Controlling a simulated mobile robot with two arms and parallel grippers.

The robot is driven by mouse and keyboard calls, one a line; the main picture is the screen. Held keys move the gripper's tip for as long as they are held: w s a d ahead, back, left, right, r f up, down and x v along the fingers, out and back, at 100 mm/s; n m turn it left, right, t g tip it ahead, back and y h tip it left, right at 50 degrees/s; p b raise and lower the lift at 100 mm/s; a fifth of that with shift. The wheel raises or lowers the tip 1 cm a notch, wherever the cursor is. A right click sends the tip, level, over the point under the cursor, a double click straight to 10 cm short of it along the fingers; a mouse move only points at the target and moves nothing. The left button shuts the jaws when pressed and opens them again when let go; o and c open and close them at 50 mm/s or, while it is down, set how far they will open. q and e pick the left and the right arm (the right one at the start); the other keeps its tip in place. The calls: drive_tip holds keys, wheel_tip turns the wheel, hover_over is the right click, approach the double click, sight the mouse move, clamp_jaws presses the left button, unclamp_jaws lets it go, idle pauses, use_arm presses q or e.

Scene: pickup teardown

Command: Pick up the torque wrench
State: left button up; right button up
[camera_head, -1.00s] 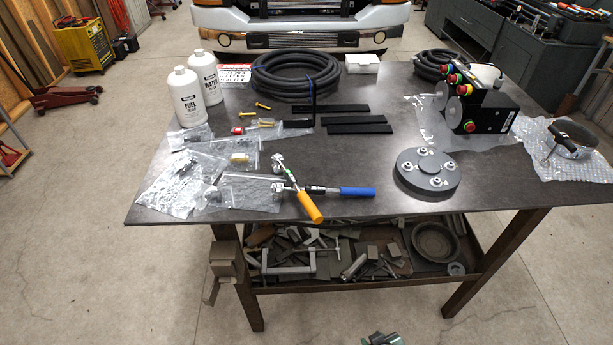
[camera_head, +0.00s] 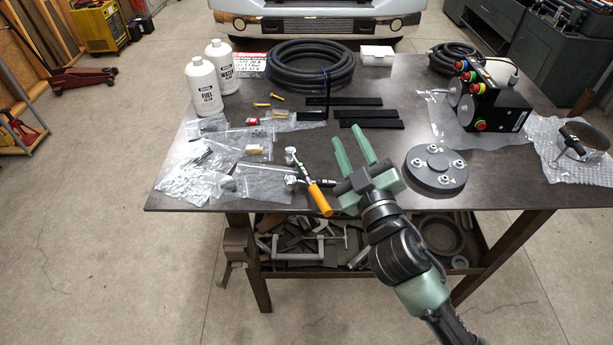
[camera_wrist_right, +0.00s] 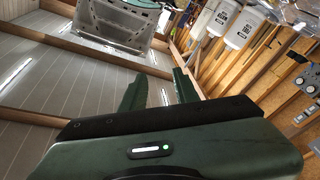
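Two ratchet-type tools lie crossed near the table's front edge. One has an orange handle (camera_head: 320,200) that overhangs the front edge. The other lies roughly level across it; its dark shaft (camera_head: 322,183) shows, but its blue handle is now hidden behind my right gripper. I cannot tell for sure which one is the torque wrench. My right gripper (camera_head: 349,134) is open and empty, its green fingers pointing to the back of the table, above the front edge just right of the tools. Its fingers also show in the right wrist view (camera_wrist_right: 157,80). My left gripper is not in view.
Plastic bags (camera_head: 195,175) lie left of the tools. A round dark flange (camera_head: 437,185) sits to the right. Black bars (camera_head: 372,123), a hose coil (camera_head: 300,65) and white bottles (camera_head: 205,88) stand farther back. A control box (camera_head: 490,105) is at the right.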

drive_tip(key=s+a+r+n+g+y, duration=0.1)
drive_tip(key=s+a+r+n+y, duration=0.1)
drive_tip(key=a+r+n+y, duration=0.65)
drive_tip(key=s+a+r+n+g+y, duration=0.1)
drive_tip(key=s+a+n+g+y, duration=0.2)
drive_tip(key=a+n+g+y, duration=0.45)
drive_tip(key=n+g+h, duration=0.8)
drive_tip(key=n+h, duration=0.5)
drive_tip(key=h, duration=0.3)
hover_over(317, 187)
drive_tip(key=s+d, duration=0.2)
wheel_tip(317, 187, down, 18)
drive_tip(key=shift+d+f+t+p, duration=0.1)
drive_tip(key=shift+f+t+p, duration=0.2)
drive_tip(key=shift+p, duration=0.15)
drive_tip(key=p+x, duration=0.3)
drive_tip(key=x, duration=0.3)
drive_tip(key=shift+w+f, duration=0.15)
drive_tip(key=shift+w, duration=0.05)
drive_tip(key=shift+f, duration=0.3)
